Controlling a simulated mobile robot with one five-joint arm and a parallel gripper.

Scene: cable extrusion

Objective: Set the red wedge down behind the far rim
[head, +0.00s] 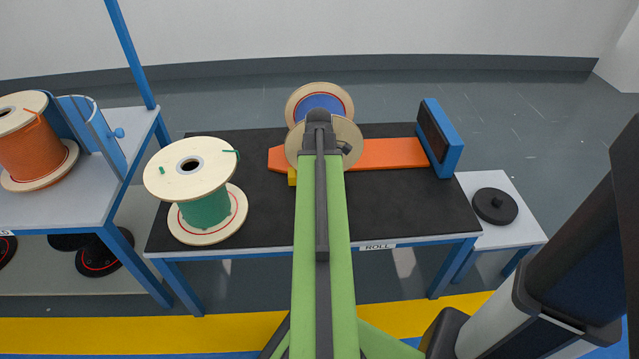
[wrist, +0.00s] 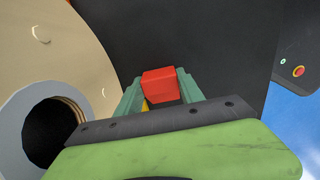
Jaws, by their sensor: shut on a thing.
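The red wedge (wrist: 160,86) is between the two green fingers of my gripper (wrist: 161,91) in the wrist view, and the jaws are shut on it. In the head view my wrist (head: 319,120) covers the wedge and the fingertips. A wooden spool with blue cable (head: 322,104) stands on its rims on an orange strip (head: 388,153). Its near rim (head: 347,139) is partly behind my arm; its far rim (head: 301,98) shows beyond. A tan spool side with a round hole (wrist: 52,130) fills the left of the wrist view, beside my gripper.
A yellow block (head: 292,177) sits by the near rim. A green-cable spool (head: 202,197) stands upright on the left of the black table top (head: 410,215). A blue-framed box (head: 440,138) stands at the strip's right end. The front right of the top is clear.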

